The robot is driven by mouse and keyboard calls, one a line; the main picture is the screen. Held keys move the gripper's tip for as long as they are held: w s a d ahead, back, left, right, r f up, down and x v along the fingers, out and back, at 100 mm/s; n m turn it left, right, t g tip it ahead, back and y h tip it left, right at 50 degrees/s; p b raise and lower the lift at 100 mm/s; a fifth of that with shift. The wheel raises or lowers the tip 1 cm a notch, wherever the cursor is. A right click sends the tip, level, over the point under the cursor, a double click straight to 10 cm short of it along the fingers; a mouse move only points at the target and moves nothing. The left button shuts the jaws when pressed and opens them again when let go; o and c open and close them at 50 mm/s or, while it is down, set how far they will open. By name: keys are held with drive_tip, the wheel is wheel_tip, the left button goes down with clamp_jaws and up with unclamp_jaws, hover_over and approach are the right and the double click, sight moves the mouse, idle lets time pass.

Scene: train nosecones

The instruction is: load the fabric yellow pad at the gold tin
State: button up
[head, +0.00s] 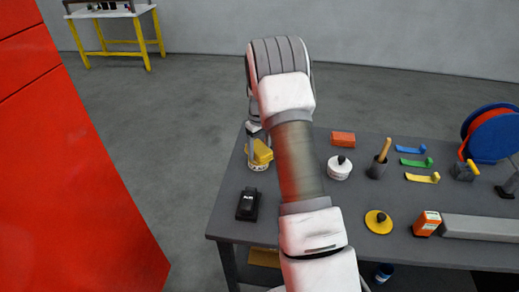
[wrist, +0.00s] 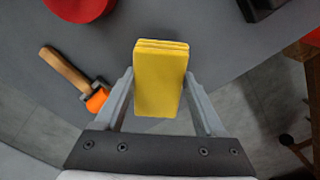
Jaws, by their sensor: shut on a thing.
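My gripper (wrist: 158,95) is shut on a yellow pad (wrist: 160,75), a thick block with a layered far end, held between its two fingers. In the head view my gripper (head: 257,148) is at the table's left end, partly hidden by my arm. A yellow shape (head: 261,152) there sits right above a low round white-sided thing (head: 259,167); whether they touch I cannot tell. A flat round yellow piece with a black knob (head: 379,221) lies right of my arm. I cannot tell which round thing is the gold tin.
The grey table (head: 225,222) holds a black box (head: 248,205), a white round pot (head: 340,168), a dark cup (head: 378,168), an orange box (head: 427,223) and a blue reel (head: 494,135). A wooden-handled orange tool (wrist: 80,80) and a red disc (wrist: 80,8) show in the wrist view.

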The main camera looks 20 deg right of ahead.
sight(259, 149)
drive_tip(key=shift+f+b, duration=0.45)
drive_tip(key=shift+f, duration=0.1)
idle(1.4)
drive_tip(key=shift+r+p, duration=1.9)
drive_tip(key=shift+r, duration=1.7)
